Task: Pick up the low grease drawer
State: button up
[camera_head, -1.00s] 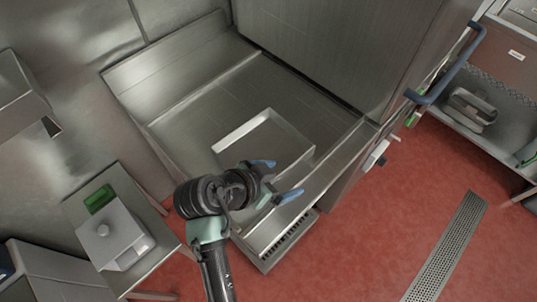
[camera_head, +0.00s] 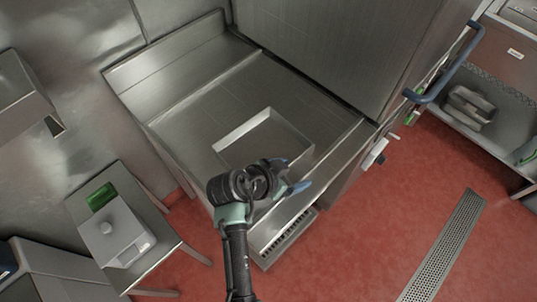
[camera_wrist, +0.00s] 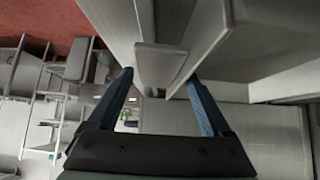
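The low grease drawer seems to be the narrow metal drawer (camera_head: 284,238) with a slotted top, low on the front of the steel cooking unit. My gripper (camera_head: 288,176) is above it, in front of the unit's front edge, with its two blue fingers spread. In the wrist view my gripper (camera_wrist: 160,100) is open, and a grey metal piece with a lip (camera_wrist: 162,66) shows between and beyond the fingers. I cannot tell whether this piece belongs to the drawer or whether a finger touches it.
The steel unit's flat top (camera_head: 215,105) has a square recess or tray (camera_head: 225,140). A side table (camera_head: 165,240) with a grey box (camera_head: 115,232) stands left. A blue handle (camera_head: 455,68) juts out at right. Red floor on the right is clear around a drain grate (camera_head: 445,245).

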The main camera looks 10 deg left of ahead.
grip_shut()
jog(key=shift+r, duration=0.1)
dwell(0.3)
